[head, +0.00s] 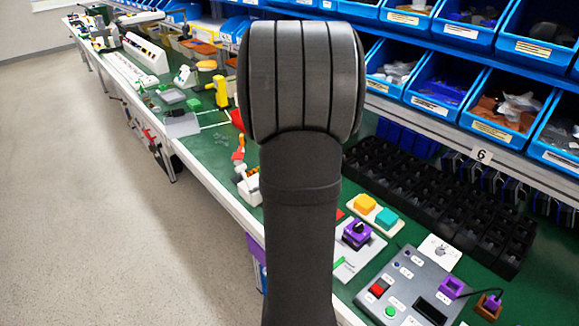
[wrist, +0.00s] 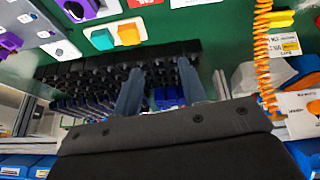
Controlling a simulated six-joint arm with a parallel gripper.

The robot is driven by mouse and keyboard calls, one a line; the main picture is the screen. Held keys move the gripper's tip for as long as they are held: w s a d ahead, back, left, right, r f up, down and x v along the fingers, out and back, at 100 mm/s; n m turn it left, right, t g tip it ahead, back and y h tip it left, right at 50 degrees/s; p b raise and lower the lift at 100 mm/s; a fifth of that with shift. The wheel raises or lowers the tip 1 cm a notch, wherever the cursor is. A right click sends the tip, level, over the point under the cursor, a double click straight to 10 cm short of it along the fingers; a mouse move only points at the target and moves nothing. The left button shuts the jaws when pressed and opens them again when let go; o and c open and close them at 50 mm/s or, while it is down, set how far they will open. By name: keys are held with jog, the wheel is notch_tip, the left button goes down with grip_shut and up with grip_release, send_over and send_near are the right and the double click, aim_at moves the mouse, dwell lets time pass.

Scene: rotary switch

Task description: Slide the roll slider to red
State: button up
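I cannot make out the roll slider clearly in either view. A light grey board (head: 352,258) with a purple rotary switch (head: 356,235) lies on the green bench, and my arm covers its left part. A small green strip and a red patch show at its edge beside my arm. In the wrist view the purple switch (wrist: 76,9) is at the top left, and a red patch (wrist: 143,2) is at the top edge. My gripper (wrist: 160,68) is open and empty, its fingers apart in front of a black bin rack. In the head view my arm hides it.
A grey control panel (head: 412,290) with red and green buttons stands at the lower right. A plate with orange and teal buttons (head: 376,213) lies before the black bin rack (head: 440,195). Blue bins (head: 490,110) line the shelves behind. An orange coiled cable (wrist: 264,60) hangs at right.

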jog(key=w+a+f+m, duration=0.1)
jog(key=w+a+f, duration=0.1)
jog(key=a+f, duration=0.35)
jog(key=w+a+f, duration=0.2)
jog(key=a, duration=0.6)
jog(key=x, duration=1.7)
jog(key=shift+a+f, duration=0.2)
jog(key=shift+f, duration=0.3)
jog(key=shift+c, duration=0.5)
grip_shut()
